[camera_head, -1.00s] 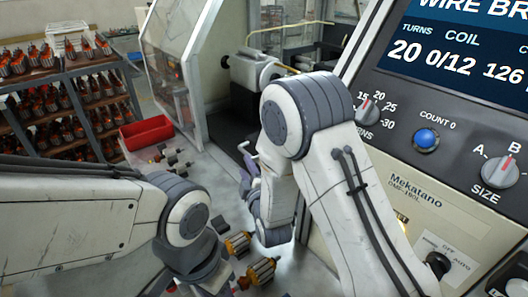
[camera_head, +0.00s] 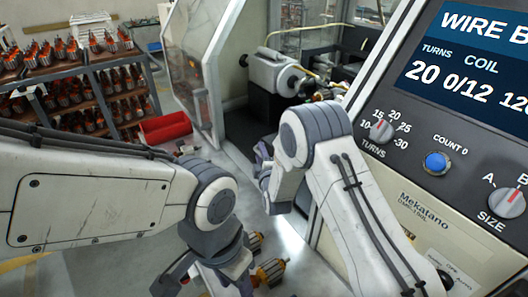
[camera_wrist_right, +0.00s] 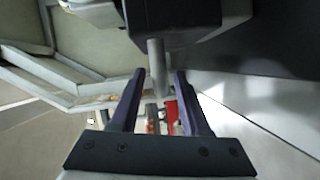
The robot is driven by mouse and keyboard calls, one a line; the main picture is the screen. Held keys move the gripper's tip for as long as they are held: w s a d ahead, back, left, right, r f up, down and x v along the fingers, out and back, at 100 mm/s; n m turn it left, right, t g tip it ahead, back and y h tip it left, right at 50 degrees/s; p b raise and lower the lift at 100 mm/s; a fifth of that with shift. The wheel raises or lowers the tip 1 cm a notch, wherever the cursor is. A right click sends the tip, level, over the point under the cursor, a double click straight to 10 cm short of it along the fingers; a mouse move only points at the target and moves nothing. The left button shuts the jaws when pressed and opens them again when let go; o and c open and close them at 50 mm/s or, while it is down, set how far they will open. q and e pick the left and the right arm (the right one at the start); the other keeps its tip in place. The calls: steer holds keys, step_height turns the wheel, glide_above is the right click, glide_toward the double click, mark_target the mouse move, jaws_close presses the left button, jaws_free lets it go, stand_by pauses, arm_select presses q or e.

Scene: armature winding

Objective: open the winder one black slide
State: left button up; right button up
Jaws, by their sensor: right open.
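The winder (camera_head: 275,72) stands behind the work surface in the head view, a pale grey unit over a dark base. In the right wrist view a black block (camera_wrist_right: 172,14), which looks like the black slide, is at the top with a grey rod (camera_wrist_right: 157,68) below it. My right gripper (camera_wrist_right: 158,75) is open, its purple fingers on either side of the rod, with no clear contact. In the head view the right gripper (camera_head: 262,155) is partly hidden by my arm. My left gripper (camera_head: 180,275) is low in the head view, its jaws unclear.
The control panel (camera_head: 450,150) stands close on the right. A clear-windowed guard (camera_head: 190,65) is left of the winder. A red bin (camera_head: 165,128) and a rack (camera_head: 70,85) of armatures are further left. A few armatures (camera_head: 268,274) lie near my left gripper.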

steer(key=shift+w, duration=0.1)
jaws_close()
stand_by(1.3)
